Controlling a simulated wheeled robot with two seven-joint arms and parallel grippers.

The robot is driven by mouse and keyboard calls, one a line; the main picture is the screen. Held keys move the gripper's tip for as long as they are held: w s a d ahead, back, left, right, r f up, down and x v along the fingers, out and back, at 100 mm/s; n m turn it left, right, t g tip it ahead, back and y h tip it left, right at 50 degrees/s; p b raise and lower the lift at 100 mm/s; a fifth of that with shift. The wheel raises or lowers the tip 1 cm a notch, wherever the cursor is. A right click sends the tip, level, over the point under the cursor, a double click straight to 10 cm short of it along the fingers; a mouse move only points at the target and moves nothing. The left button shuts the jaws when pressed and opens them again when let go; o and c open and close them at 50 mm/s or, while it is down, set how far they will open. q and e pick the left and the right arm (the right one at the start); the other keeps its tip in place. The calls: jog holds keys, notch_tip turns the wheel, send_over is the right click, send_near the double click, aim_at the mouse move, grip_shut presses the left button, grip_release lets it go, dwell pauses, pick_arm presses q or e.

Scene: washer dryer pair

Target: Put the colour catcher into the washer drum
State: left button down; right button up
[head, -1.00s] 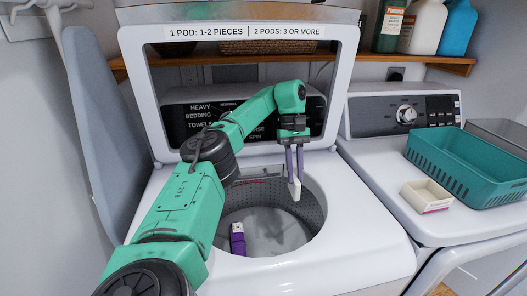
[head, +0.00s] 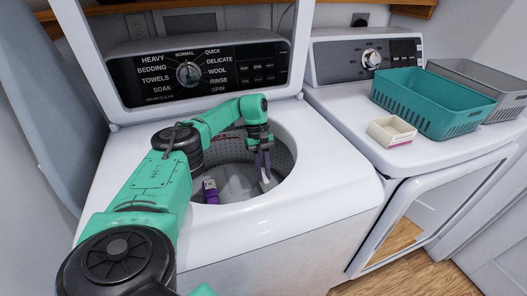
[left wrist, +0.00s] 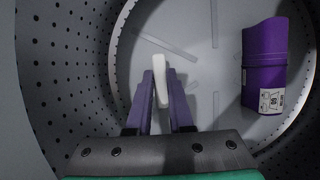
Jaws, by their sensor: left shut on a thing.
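My left gripper (head: 263,166) points down into the open washer drum (head: 284,158). Its purple fingers are shut on a thin white piece, the colour catcher (head: 265,181). In the left wrist view the colour catcher (left wrist: 160,80) sticks out between the fingertips (left wrist: 160,98), above the drum floor (left wrist: 190,35). A purple item with a white label (head: 210,191) lies in the drum, to the left of the gripper in the head view. It shows at the right in the left wrist view (left wrist: 264,65), apart from the fingers. My right gripper is not in view.
The washer lid (head: 75,40) stands open behind the drum. On the dryer top (head: 345,105) at the right are a small open white box (head: 391,131), a teal basket (head: 425,112) and a grey basket (head: 480,80). The drum wall (left wrist: 60,70) surrounds the gripper.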

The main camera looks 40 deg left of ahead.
pick_arm(q)
jog(key=shift+f+b, duration=0.65)
jog(key=c, duration=0.8)
grip_release()
jog(key=shift+r, duration=0.1)
jog(key=shift+r, duration=0.1)
jog(key=shift+r+p, duration=0.65)
jog(key=shift+p, duration=0.15)
jog(key=b+v, duration=0.1)
jog(key=v, duration=0.5)
jog(key=shift+w+r, duration=0.1)
jog(key=shift+r, duration=0.05)
jog(key=shift+a+r, duration=0.2)
jog(key=shift+r, duration=0.25)
jog(key=shift+f, duration=0.1)
